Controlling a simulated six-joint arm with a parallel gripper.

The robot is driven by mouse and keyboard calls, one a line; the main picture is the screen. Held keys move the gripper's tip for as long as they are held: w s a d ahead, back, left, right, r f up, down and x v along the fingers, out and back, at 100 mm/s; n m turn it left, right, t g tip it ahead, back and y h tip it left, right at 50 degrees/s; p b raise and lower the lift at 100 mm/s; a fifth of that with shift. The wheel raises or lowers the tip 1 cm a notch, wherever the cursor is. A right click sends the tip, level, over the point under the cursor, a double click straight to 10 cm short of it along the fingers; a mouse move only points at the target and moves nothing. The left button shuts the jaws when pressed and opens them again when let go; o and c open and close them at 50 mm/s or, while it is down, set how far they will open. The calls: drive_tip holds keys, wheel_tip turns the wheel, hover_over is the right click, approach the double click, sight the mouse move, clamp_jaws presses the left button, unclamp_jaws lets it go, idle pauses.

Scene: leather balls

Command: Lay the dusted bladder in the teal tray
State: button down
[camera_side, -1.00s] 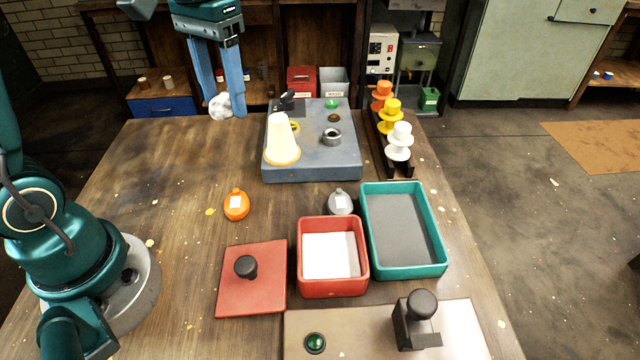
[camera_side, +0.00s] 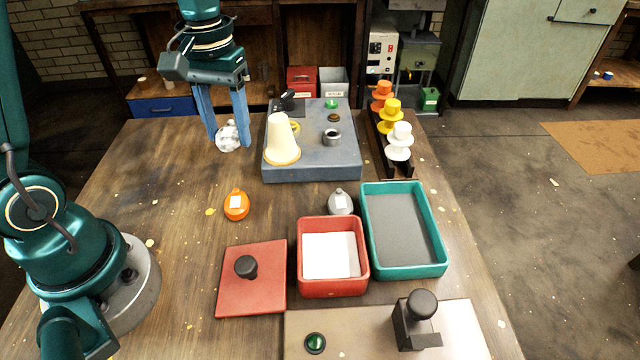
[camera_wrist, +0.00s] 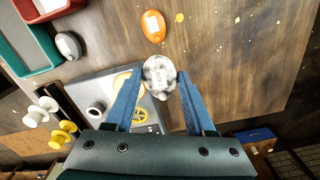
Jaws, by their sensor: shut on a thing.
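My gripper (camera_side: 229,137) has blue fingers shut on a bladder mottled white and grey (camera_side: 228,140), left of the blue-grey station. The bladder also shows between the fingertips in the wrist view (camera_wrist: 159,77). The teal tray (camera_side: 441,258) stands on the right of the bench with a bare grey floor and nothing in it. Its corner shows at the upper left of the wrist view (camera_wrist: 40,50). An orange bladder (camera_side: 237,206) and a grey bladder (camera_side: 340,202), each with a white label, lie on the bench.
A red box (camera_side: 333,286) with white contents stands against the teal tray's left side. Its red lid (camera_side: 252,296) lies to the left. The blue-grey station (camera_side: 345,160) carries a pale cone (camera_side: 280,143). A rack of coloured spools (camera_side: 398,145) stands behind the tray.

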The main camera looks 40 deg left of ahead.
hover_over(292, 211)
wheel_tip(292, 211, down, 6)
drive_tip(key=shift+f, duration=2)
drive_tip(key=shift+f, duration=0.2)
drive_tip(key=shift+c, duration=1.2)
unclamp_jaws()
